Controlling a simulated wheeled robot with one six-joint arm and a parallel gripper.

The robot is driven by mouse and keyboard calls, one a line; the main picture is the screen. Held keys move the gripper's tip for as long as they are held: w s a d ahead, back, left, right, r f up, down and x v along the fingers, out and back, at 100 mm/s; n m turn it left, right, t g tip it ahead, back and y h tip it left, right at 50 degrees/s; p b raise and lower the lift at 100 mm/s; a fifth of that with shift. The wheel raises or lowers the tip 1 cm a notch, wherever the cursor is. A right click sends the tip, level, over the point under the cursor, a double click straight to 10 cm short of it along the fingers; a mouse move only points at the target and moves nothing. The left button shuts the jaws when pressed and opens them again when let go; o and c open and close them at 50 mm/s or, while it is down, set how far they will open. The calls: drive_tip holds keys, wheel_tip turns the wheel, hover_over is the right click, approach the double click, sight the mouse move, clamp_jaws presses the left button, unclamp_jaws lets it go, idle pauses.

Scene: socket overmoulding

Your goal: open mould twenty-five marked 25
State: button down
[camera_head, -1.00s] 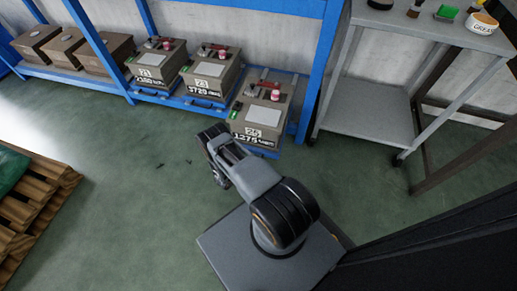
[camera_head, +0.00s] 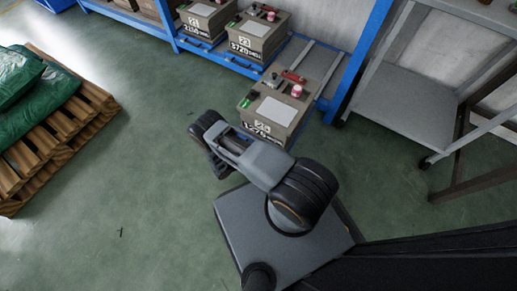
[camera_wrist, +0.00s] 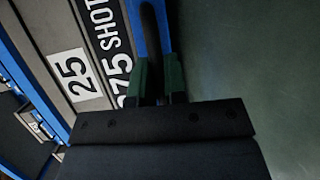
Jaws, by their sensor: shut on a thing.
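Mould 25 (camera_head: 258,124) is a grey-brown box marked 25 and 1275 shots. It stands in front of the blue rack, out of line with its neighbours, and bare rails show behind it. A red part, a pink-and-white pot and a green item sit on its top. In the wrist view its 25 label (camera_wrist: 76,75) shows at the left. My gripper (camera_wrist: 161,82) has its green-padded fingers close together at the blue front edge (camera_wrist: 166,35) below the mould, shut on what looks like its handle. The grip itself is partly hidden. In the head view my arm hides the fingertips.
Mould 23 (camera_head: 255,44) and another mould (camera_head: 205,18) stand on the blue rack at the left. A grey wheeled trolley (camera_head: 405,105) stands at the right. A pallet (camera_head: 60,140) with green sacks is at the far left. Green floor between is clear.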

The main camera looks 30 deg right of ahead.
drive_tip(key=shift+a, duration=0.1)
idle(0.3)
drive_tip(key=c, duration=1.2)
unclamp_jaws()
